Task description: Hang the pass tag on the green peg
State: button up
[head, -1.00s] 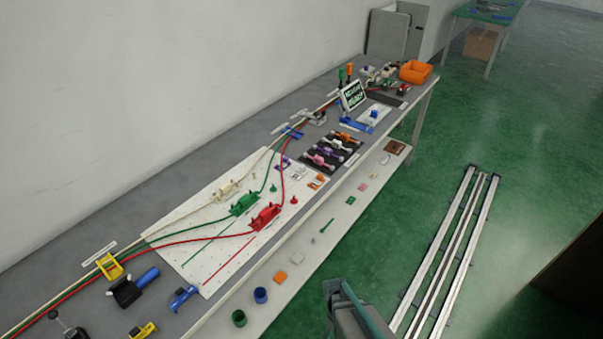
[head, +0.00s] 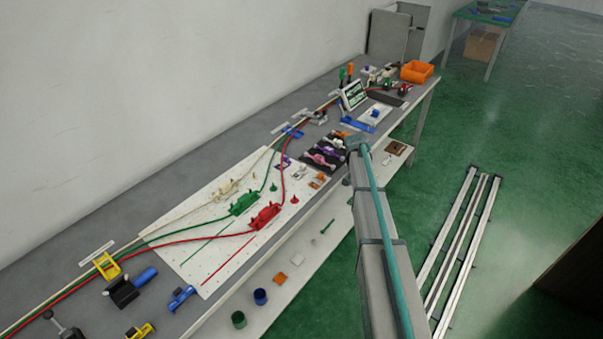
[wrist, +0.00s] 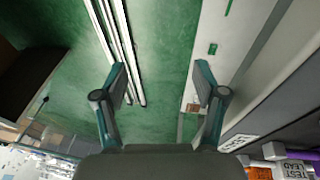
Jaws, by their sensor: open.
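My gripper (wrist: 160,85) is open and empty in the wrist view, its two fingers wide apart over the green floor and the lower shelf edge. In the head view my arm hides the gripper itself. A small green peg-like piece (head: 273,187) stands on the white board (head: 200,225), beside a similar red one (head: 294,199). I cannot make out which thing is the pass tag; small flat white (head: 301,170) and orange (head: 316,184) pieces lie at the board's right end, too small to read.
The long grey bench (head: 60,240) carries cables, coloured clamps and a dark rack (head: 322,155). An orange bin (head: 416,71) stands at the far end. The lower shelf (head: 290,255) holds several small parts. Floor rails (head: 465,250) lie to the right.

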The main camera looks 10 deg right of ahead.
jog(key=w+d+r, duration=0.3)
jog(key=w+r, duration=0.1)
jog(key=r, duration=0.1)
jog(key=shift+m+y, duration=0.4)
jog(key=shift+y, duration=0.5)
jog(key=w+a+r, duration=0.1)
jog(key=a+r, duration=0.1)
jog(key=a, duration=0.3)
jog(key=w+a+r, duration=0.1)
jog(key=a+r, duration=0.1)
jog(key=a, duration=0.3)
jog(key=w+a+r, duration=0.1)
jog(key=a+r, duration=0.2)
jog(key=a, duration=0.2)
jog(key=shift+w+a, duration=0.4)
notch_tip(320, 180, up, 4)
jog(key=r+y, duration=0.1)
send_over(302, 166)
jog(key=shift+w+d+f+p, duration=0.1)
jog(key=shift+f+p, duration=1.55)
jog(key=shift+f, duration=3.9)
jog(key=c, duration=0.9)
